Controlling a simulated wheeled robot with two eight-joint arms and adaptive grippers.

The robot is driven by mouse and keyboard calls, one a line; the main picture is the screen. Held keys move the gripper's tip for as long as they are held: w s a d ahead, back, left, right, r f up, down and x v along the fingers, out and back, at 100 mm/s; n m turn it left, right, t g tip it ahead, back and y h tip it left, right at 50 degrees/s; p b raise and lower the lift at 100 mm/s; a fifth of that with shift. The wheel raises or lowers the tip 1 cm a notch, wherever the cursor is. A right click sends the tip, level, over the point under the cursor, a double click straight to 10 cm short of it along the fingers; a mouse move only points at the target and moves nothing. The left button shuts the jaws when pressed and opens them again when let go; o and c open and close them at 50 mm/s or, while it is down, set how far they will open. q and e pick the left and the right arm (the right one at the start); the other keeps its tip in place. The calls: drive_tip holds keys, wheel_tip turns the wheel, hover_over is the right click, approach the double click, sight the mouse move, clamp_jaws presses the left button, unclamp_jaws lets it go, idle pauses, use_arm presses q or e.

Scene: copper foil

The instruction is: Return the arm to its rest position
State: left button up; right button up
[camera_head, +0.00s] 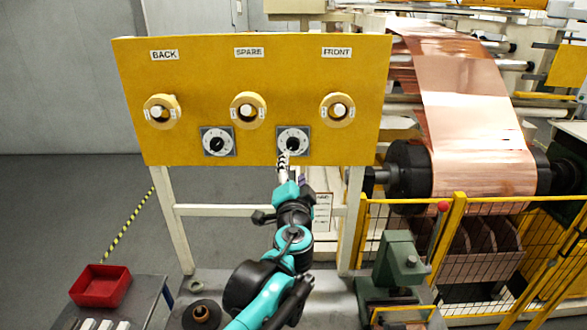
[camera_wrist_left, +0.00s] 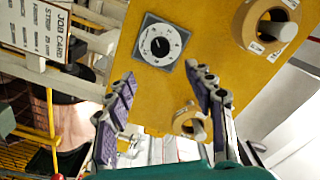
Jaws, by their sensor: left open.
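My left arm reaches up from the bottom of the head view. Its gripper (camera_head: 284,164) is in front of the lower edge of the yellow panel (camera_head: 190,85), just below the right dial (camera_head: 293,141). In the left wrist view, the gripper (camera_wrist_left: 162,78) is open, its two purple-padded fingers spread apart with nothing between them. A dial (camera_wrist_left: 160,45) with a black knob shows beyond the fingertips, apart from them. My right gripper is in neither view.
The panel carries yellow rings under BACK (camera_head: 161,111), SPARE (camera_head: 248,110) and FRONT (camera_head: 337,111), plus a left dial (camera_head: 217,141). A yellow guard rail (camera_head: 460,200) and copper foil (camera_head: 465,95) stand right. A red bin (camera_head: 100,285) sits lower left. A job card (camera_wrist_left: 55,30) hangs nearby.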

use_arm(q)
drive_tip(key=s+a+f+n+g+y+b, duration=0.2)
drive_tip(key=s+a+f+n+g+b, duration=0.3)
drive_tip(key=a+f, duration=0.55)
drive_tip(key=s+a+f+n+g+y+b, duration=0.1)
drive_tip(key=s+a+f+n+y+b, duration=0.15)
drive_tip(key=s+a+f+b, duration=0.8)
drive_tip(key=s+d+f+n+g+h+b, duration=0.1)
drive_tip(key=s+f, duration=0.3)
drive_tip(key=f, duration=0.4)
drive_tip(key=s+d+f+n+g+h+b, duration=0.1)
drive_tip(key=s+f+g+h+b, duration=0.1)
drive_tip(key=f, duration=0.6)
drive_tip(key=s+d+f+n+g+h+b, duration=0.1)
drive_tip(key=s+f+g+b, duration=0.1)
drive_tip(key=s+f, duration=0.4)
wheel_tip(320, 180, down, 3)
drive_tip(key=shift+f+b, duration=0.1)
drive_tip(key=shift+b, duration=0.3)
